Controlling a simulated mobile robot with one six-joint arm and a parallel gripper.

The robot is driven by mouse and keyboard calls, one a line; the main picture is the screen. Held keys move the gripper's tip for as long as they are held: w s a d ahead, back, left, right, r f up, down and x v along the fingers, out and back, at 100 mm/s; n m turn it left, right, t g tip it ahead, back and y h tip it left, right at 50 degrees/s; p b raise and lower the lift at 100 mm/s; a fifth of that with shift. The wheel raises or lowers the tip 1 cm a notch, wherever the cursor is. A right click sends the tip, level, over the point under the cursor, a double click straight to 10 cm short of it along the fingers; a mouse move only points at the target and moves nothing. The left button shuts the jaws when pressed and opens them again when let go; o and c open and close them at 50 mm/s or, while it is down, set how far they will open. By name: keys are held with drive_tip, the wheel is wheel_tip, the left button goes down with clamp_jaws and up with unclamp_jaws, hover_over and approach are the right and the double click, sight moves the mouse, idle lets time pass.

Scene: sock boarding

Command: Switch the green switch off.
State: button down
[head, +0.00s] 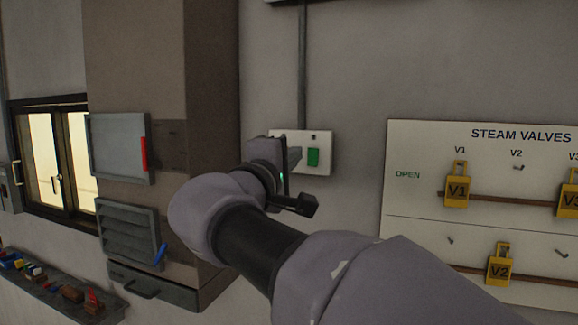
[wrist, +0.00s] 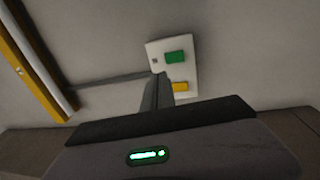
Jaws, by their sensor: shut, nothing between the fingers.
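The green switch (head: 313,157) sits on a white wall plate (head: 325,138). It also shows in the wrist view (wrist: 175,57), on the upper part of the plate (wrist: 190,70). I cannot tell which way its rocker is tipped. A yellow switch (wrist: 180,87) is on the same plate; my gripper hides it in the head view. My gripper (head: 295,157) is shut and empty, in front of the plate and just left of the green switch. In the wrist view its fingertips (wrist: 158,76) overlap the plate's left edge beside the yellow switch. Contact cannot be told.
A conduit (head: 302,60) runs up from the plate. A steam valves board (head: 420,150) with yellow tags hangs on the right. A brown cabinet (head: 150,60) with a red-handled panel (head: 118,145) stands left, beside a window (head: 45,155). A shelf (head: 60,290) holds small objects.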

drive_tip(key=shift+r+b+v, duration=0.5)
drive_tip(key=shift+v, duration=2.95)
drive_tip(key=s+d+f+m+g+b, duration=0.25)
drive_tip(key=d+f+b, duration=0.2)
drive_tip(key=f, duration=0.45)
drive_tip(key=s+d+f+m+g+y+b, duration=0.1)
drive_tip(key=s+d+f+g+b, duration=0.15)
drive_tip(key=d+f, duration=0.55)
drive_tip(key=s+d+f+m+g+b, duration=0.1)
drive_tip(key=d+f+m+g+b, duration=0.2)
drive_tip(key=f, duration=0.8)
drive_tip(key=s+a+f+m+g+y+b, duration=0.1)
drive_tip(key=s+f+m+y+b, duration=0.3)
drive_tip(key=f, duration=1.3)
drive_tip(key=s+a+f+m+g+y+b, duration=0.2)
drive_tip(key=s+f+m+b, duration=0.5)
drive_tip(key=s+f+b, duration=0.5)
wheel_tip(320, 180, down, 5)
drive_tip(key=shift+s+a+f+g+y, duration=0.2)
drive_tip(key=shift+s+g+y, duration=0.5)
drive_tip(key=shift+s+y, duration=0.5)
drive_tip(key=shift+m, duration=0.25)
